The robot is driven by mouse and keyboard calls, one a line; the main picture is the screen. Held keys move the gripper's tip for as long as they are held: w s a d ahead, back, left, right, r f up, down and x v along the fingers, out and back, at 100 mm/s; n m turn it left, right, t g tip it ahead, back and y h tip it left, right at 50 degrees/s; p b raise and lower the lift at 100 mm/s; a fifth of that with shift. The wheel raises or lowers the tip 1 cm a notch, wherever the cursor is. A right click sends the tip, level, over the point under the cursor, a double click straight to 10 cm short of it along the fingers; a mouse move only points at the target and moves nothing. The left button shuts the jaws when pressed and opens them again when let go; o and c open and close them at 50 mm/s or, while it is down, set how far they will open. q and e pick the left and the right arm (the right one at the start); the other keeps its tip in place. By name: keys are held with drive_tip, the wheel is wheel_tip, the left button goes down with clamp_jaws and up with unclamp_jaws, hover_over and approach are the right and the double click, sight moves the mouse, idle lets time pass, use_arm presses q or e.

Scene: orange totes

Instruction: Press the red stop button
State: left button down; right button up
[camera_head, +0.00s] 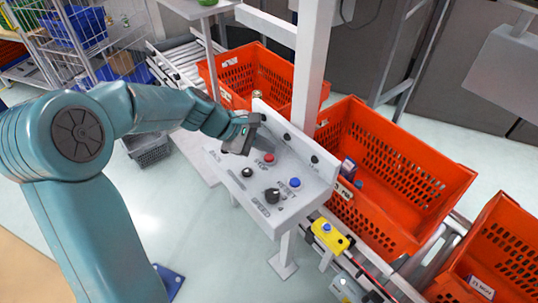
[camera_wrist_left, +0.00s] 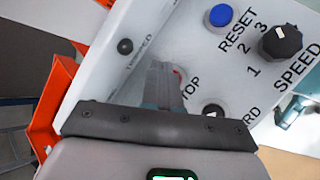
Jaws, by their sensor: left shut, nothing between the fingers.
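The red stop button (camera_head: 269,158) sits on a sloped white control panel (camera_head: 232,178), next to the word STOP. My left gripper (camera_head: 262,146) is shut and empty, just above and to the left of the button in the head view. In the left wrist view the shut fingers (camera_wrist_left: 166,82) point at the panel. They cover nearly all of the button there, leaving a thin red edge (camera_wrist_left: 178,71). I cannot tell whether the fingertips touch it. My right gripper is in neither view.
The panel also has a blue reset button (camera_head: 295,182), a black speed knob (camera_head: 272,195) and a black switch (camera_head: 247,172). A white post (camera_head: 312,65) rises behind it. Orange totes (camera_head: 400,170) stand on the conveyor beyond, with a yellow device (camera_head: 330,235) beside the panel.

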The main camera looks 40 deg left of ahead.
sight(264, 158)
use_arm(q)
drive_tip(key=shift+r+p, duration=2.25)
drive_tip(key=shift+r, duration=0.35)
drive_tip(key=shift+f, duration=0.1)
drive_tip(key=shift+s+a, duration=0.1)
drive_tip(key=shift+s, duration=0.05)
